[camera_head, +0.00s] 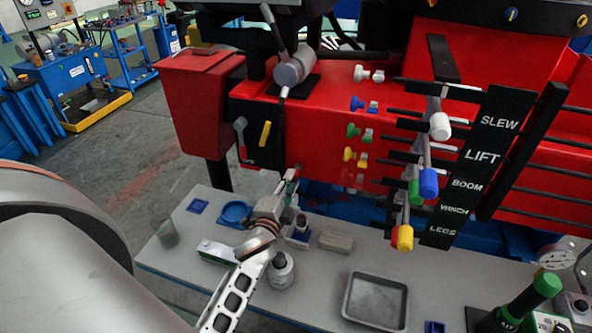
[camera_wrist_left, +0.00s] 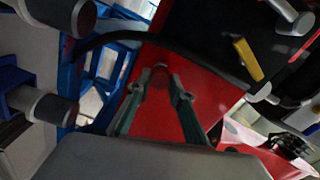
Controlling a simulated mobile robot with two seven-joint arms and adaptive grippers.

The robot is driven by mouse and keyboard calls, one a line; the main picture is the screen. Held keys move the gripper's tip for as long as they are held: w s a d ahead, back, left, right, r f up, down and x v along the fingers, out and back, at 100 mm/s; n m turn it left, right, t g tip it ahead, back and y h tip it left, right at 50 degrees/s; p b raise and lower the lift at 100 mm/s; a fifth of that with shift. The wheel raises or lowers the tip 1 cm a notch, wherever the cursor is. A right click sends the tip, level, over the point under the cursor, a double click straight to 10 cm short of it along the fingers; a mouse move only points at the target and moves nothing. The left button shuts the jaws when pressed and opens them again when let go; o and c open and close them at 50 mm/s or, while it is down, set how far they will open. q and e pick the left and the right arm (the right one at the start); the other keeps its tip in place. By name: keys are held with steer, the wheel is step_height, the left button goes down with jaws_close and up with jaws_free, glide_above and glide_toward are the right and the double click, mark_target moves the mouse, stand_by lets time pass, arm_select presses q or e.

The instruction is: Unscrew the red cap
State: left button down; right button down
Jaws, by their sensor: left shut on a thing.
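My left gripper (camera_head: 291,176) reaches up from the workbench, in front of the red machine below its yellow handle. In the left wrist view the two green-grey fingers (camera_wrist_left: 161,88) close in toward a small, dark red round piece, which looks like the red cap (camera_wrist_left: 160,69). The gripper is shut on it. In the head view the fingers mostly hide this piece, and its threads or seat cannot be made out. A faint red coupling (camera_head: 352,180) sits on the machine front to the right, below the yellow coupling (camera_head: 355,155). My right gripper is not in view.
The grey workbench (camera_head: 320,275) holds a blue dish (camera_head: 235,213), a wooden block (camera_head: 336,241), a white canister (camera_head: 280,270) and a metal tray (camera_head: 375,300). Coloured levers (camera_head: 428,183) stick out at right. A yellow handle (camera_head: 265,133) is above the gripper.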

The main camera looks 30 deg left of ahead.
arm_select(q)
steer(key=shift+v, duration=1.2)
